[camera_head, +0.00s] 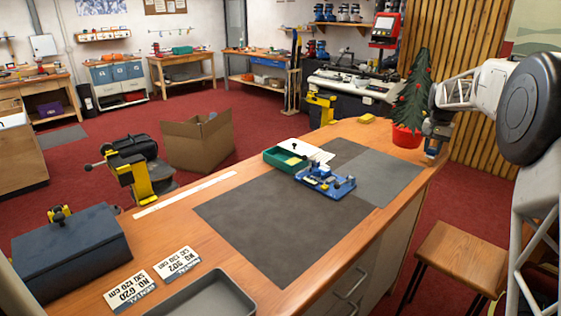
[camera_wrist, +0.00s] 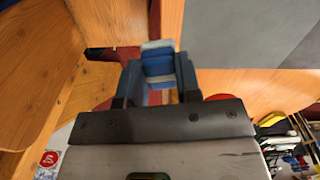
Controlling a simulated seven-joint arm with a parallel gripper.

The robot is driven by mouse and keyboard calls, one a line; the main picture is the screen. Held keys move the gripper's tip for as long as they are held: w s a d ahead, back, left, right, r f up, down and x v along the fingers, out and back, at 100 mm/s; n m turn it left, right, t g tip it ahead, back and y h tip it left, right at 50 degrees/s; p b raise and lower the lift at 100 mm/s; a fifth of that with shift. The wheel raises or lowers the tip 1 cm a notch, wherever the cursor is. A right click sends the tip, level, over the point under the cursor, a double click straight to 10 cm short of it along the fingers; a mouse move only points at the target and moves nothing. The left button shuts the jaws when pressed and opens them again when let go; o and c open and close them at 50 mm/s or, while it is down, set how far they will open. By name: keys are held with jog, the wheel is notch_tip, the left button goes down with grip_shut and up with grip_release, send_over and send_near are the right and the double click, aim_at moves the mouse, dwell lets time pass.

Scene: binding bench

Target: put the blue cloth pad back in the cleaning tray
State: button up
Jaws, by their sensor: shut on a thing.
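My gripper (camera_head: 431,153) is at the bench's far right edge, beside the red plant pot. In the wrist view its two fingers are shut on a small blue block with a pale band, which looks like the blue cloth pad (camera_wrist: 158,66). In the head view the pad is too small and too covered by the gripper to make out clearly. A green tray (camera_head: 270,161) stands near the middle of the bench, with something yellow inside and a white panel at its back. I cannot tell for certain that it is the cleaning tray.
A blue fixture (camera_head: 325,182) stands right of the green tray, on the dark mat (camera_head: 262,222). A potted tree (camera_head: 412,100) stands near my gripper. A yellow block (camera_head: 367,119) lies at the back. A grey tray (camera_head: 240,297) is at the front. A stool (camera_head: 462,257) stands right of the bench.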

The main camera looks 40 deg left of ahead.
aim_at(280, 152)
jog(key=s+a+n, duration=0.1)
jog(key=s+a, duration=1.5)
jog(key=a, duration=0.2)
jog(key=s+a+n, duration=0.1)
jog(key=s+a, duration=1.4)
jog(key=a, duration=0.3)
jog(key=shift+n, duration=0.4)
jog(key=s+f, duration=0.1)
jog(key=f, duration=0.1)
jog(key=s+a+f, duration=0.1)
jog(key=f, duration=0.1)
jog(key=s+f, duration=0.2)
jog(key=shift+a, duration=0.3)
jog(key=shift+w+a+f, duration=0.25)
jog(key=shift+w+a, duration=1.35)
jog(key=shift+a, duration=0.55)
jog(key=shift+w+a+f, duration=0.2)
jog(key=shift+w+a, duration=1.35)
jog(key=shift+a, duration=0.6)
jog(key=shift+w+a+f, duration=0.25)
jog(key=shift+w+a, duration=1.35)
jog(key=shift+a, duration=0.55)
jog(key=shift+f, duration=1.75)
jog(key=shift+f, duration=0.1)
